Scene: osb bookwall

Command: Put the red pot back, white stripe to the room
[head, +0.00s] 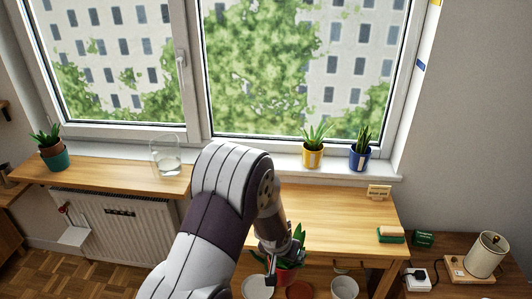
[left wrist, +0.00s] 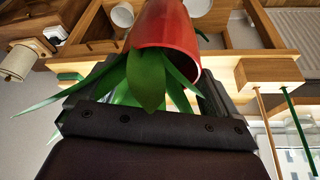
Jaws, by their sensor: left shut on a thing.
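The red pot (head: 287,276) with a spiky green plant is at the lower middle of the head view, in front of the wooden table. My left gripper (head: 283,257) is shut on it, from above and behind as seen there. In the left wrist view the red pot (left wrist: 168,24) appears upside down, its leaves between my fingers. No white stripe shows on the visible red side. The yellow pot (head: 313,159) and blue pot (head: 359,160) stand on the windowsill, each with a pale stripe facing the room. My right gripper is not in view.
A glass (head: 166,160) stands on the left of the sill and a teal pot (head: 54,158) at the far left. A sponge (head: 391,234) and a small sign (head: 379,192) sit on the table (head: 335,215). The table's middle is clear.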

